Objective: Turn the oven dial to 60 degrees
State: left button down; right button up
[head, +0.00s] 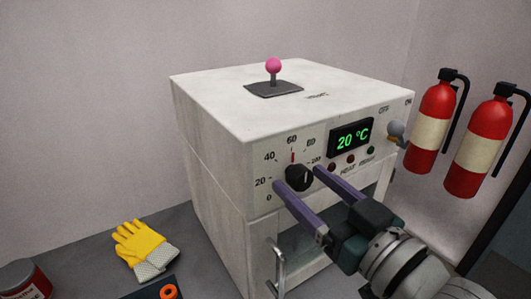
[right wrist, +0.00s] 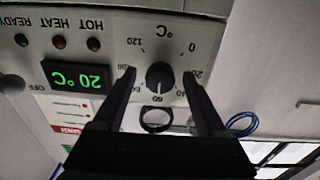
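The oven dial (head: 299,177) is a black round knob on the white oven's front panel, with a printed scale around it and a red mark near the 60. The wrist view shows the dial (right wrist: 159,76) upside down, with a light line on its 60 side; its exact setting is hard to read. The green display (head: 351,137) reads 20 °C. My right gripper (head: 299,179) is open, its two purple fingers on either side of the dial. Gaps show between the fingers and the knob in the wrist view (right wrist: 158,73). My left gripper is not in view.
The oven (head: 225,165) has a pink-knobbed lever (head: 273,68) on top and a metal handle (head: 275,270) below the dial. A yellow glove (head: 143,244) lies on the counter at left. Red fire extinguishers (head: 432,125) hang at right.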

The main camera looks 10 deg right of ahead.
jog(key=v, duration=1)
dwell(0.4)
